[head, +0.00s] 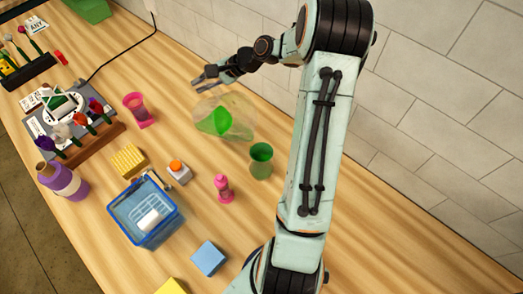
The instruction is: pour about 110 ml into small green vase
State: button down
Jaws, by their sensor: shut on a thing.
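The small green vase (261,163) stands upright on the wooden table, left of my arm. A clear jug (240,122) is just up and left of the vase; it looks tilted, and a bright green patch that looks like liquid shows inside it. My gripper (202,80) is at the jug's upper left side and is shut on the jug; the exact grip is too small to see. I cannot tell whether any liquid is leaving the jug. The inside of the vase is too dark to show a level.
A pink vase (137,110), an orange-topped container (179,172) and a pink bottle (222,188) stand left of the vase. A blue basket (178,222), yellow sponge (129,160), purple bottle (62,182) and blue block (209,258) are nearer. A tiled wall (450,110) bounds the right.

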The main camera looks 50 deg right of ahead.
aim_at(218, 112)
jog(key=shift+w+f+g, duration=0.25)
jog(key=shift+f+g, duration=0.05)
jog(key=shift+f, duration=0.2)
dwell(1.5)
jog(key=shift+w+a+f+g, duration=0.1)
jog(key=shift+w+f+g, duration=0.3)
jog(key=shift+f, duration=0.2)
jog(key=shift+w+f+m+g+h, duration=0.2)
jog(key=shift+w+f+m+g, duration=0.2)
jog(key=shift+w+f+g, duration=0.9)
jog(key=shift+w+f+m+g+h, duration=0.2)
jog(key=shift+w+f+m+g, duration=0.3)
jog(key=shift+f+g, duration=1.4)
jog(key=shift+w+f+m+g+h, duration=0.25)
jog(key=shift+w+f+g, duration=0.8)
jog(key=shift+f, duration=1.1)
